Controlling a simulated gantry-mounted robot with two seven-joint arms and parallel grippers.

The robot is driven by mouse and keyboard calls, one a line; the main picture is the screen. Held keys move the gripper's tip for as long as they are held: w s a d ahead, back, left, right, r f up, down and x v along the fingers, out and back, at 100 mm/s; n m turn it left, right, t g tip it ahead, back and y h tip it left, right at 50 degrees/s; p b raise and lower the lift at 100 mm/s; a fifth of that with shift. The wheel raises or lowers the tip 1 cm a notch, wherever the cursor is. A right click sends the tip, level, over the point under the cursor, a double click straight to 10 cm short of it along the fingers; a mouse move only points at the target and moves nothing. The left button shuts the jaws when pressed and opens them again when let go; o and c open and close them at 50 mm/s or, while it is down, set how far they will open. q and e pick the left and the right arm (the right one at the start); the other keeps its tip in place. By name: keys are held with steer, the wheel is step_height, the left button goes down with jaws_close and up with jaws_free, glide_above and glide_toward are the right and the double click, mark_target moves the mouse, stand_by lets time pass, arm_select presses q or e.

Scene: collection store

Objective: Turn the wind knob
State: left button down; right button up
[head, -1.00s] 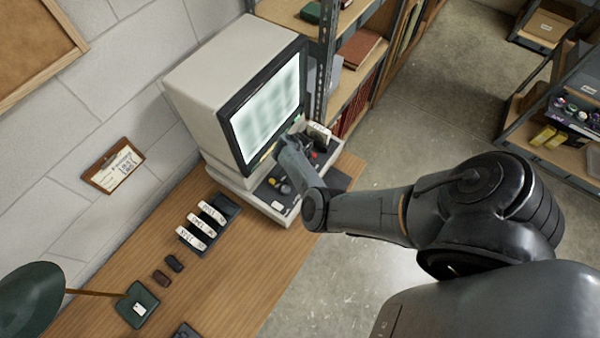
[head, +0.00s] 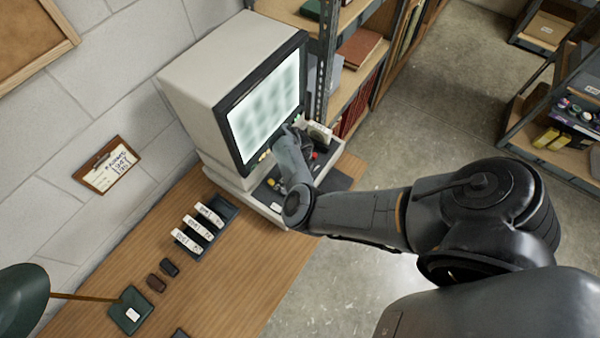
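A microfilm reader (head: 205,85) with a lit screen (head: 265,105) stands at the back of the wooden desk. Its control base (head: 268,198) below the screen carries small controls, among them a red one (head: 314,155) and a yellow one (head: 272,183). I cannot tell which control is the wind knob; it may be hidden behind my arm. My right gripper (head: 289,133) reaches in from the right, over the base and close to the screen's lower edge. Its fingers are too small and dark to show whether they are open or touching anything. My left gripper is out of view.
A dark tray (head: 222,212) with several labelled white boxes lies left of the reader. Two small dark objects (head: 163,275) and a green lamp (head: 22,300) are nearer on the desk. Metal shelving (head: 326,70) stands close behind the reader.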

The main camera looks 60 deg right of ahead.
stand_by(0.3)
steer(key=o, duration=1)
steer(key=shift+o, duration=0.2)
step_height(320, 180, up, 11)
steer(key=p, duration=0.2)
steer(key=shift+s+f, duration=0.1)
steer(key=shift+f, duration=0.05)
